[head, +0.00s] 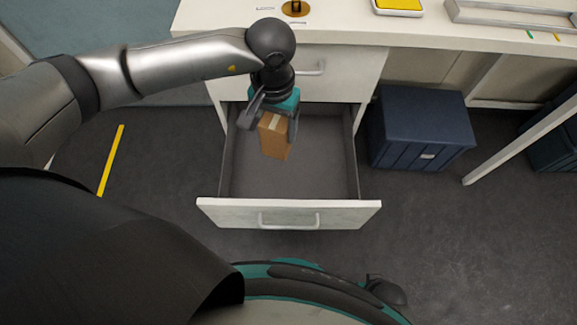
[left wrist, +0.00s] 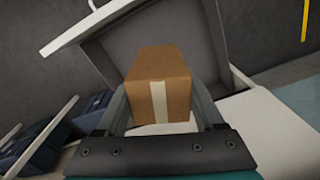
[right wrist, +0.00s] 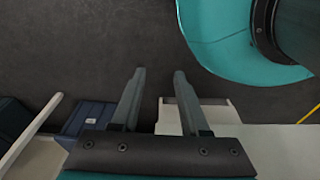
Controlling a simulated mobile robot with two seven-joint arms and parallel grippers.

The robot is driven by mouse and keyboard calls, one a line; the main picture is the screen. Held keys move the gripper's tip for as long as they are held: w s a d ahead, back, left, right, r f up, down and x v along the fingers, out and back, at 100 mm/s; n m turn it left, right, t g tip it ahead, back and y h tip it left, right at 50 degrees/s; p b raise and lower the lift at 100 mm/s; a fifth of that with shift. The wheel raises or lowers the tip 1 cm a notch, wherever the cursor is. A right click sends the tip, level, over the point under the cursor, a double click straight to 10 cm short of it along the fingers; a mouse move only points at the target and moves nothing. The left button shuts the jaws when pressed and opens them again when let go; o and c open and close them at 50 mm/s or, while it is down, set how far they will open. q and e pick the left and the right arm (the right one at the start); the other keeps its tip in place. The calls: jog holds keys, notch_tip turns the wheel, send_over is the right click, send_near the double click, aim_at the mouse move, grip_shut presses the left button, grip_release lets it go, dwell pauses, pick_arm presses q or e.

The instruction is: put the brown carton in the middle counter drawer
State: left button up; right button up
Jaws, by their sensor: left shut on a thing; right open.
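The brown carton (head: 273,137) has a pale tape strip and hangs over the left part of the open drawer. My left gripper (head: 273,122) is shut on it. In the left wrist view the carton (left wrist: 158,85) sits between the two fingers, with the drawer behind it. The middle counter drawer (head: 320,180) is pulled out, and its visible grey floor is bare. Whether the carton touches the drawer floor cannot be told. My right gripper (right wrist: 157,85) is open and empty in the right wrist view, above the dark floor; the head view does not show it.
The white counter (head: 400,28) above the drawer holds a yellow-topped device (head: 398,4), a metal rack (head: 510,14) and a round brass-coloured item (head: 295,8). A closed upper drawer (head: 335,70) is behind my left gripper. A dark blue bin (head: 415,125) stands right of the open drawer.

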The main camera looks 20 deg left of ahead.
pick_arm(q)
jog(key=w+f+b, duration=0.1)
jog(key=f+b, duration=0.3)
jog(key=f, duration=0.5)
jog(key=w+d+f+b, duration=0.1)
jog(key=f+b, duration=0.4)
jog(key=f, duration=0.4)
jog(key=w+d+f+b, duration=0.1)
jog(key=f+b, duration=0.4)
jog(key=f, duration=0.4)
jog(key=shift+w+f, duration=0.15)
jog(key=shift+f, duration=0.25)
jog(key=shift+a, duration=0.1)
pick_arm(e)
jog(key=w+a+r+t, duration=0.2)
jog(key=w+r+t, duration=0.2)
jog(key=w+r, duration=0.6)
notch_tip(320, 180, up, 4)
jog(key=shift+a+r+y, duration=0.25)
jog(key=shift+a+y, duration=0.1)
jog(key=shift+y, duration=0.05)
jog(key=shift+w, duration=0.15)
pick_arm(q)
jog(key=shift+f, duration=0.15)
jog(key=o, duration=1.5)
pick_arm(e)
jog(key=shift+w+a, duration=0.25)
jog(key=shift+a, duration=0.05)
